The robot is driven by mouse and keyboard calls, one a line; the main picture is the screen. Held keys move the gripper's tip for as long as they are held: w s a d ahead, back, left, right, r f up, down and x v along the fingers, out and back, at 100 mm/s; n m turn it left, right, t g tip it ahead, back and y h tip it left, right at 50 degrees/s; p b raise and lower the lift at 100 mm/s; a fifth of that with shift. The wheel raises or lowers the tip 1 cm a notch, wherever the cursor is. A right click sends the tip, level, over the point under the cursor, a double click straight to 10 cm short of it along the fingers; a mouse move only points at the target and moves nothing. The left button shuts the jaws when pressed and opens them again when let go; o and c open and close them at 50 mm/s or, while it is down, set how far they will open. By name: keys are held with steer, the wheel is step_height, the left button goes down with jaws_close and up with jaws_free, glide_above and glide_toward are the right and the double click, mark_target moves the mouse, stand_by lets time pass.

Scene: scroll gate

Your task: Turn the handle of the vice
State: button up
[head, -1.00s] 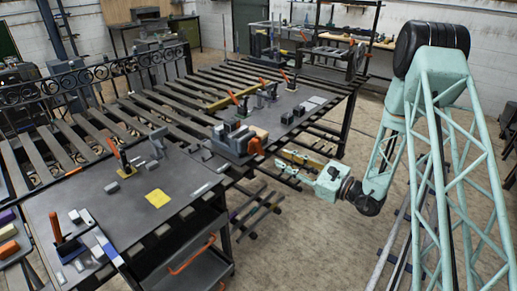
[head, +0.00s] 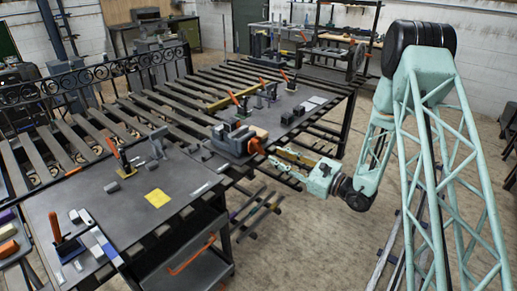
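The vice (head: 232,139) is a grey block-like tool on the front edge of the dark metal table, near the middle of the head view. Its orange handle (head: 256,146) is on its right side, over the table edge. My gripper (head: 277,158), pale green with yellowish fingers, comes in from the right. Its two fingers are apart and point left at the handle. The fingertips are just right of the handle; whether they touch it is too small to tell. Nothing shows between the fingers.
Metal bars (head: 262,210) stick out below the table edge near my gripper. The floor to the right (head: 300,235) is open.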

mark_target(261, 149)
steer(key=shift+b+x, duration=0.65)
steer(key=shift+x, duration=4.7)
steer(key=shift+c, duration=0.9)
jaws_close()
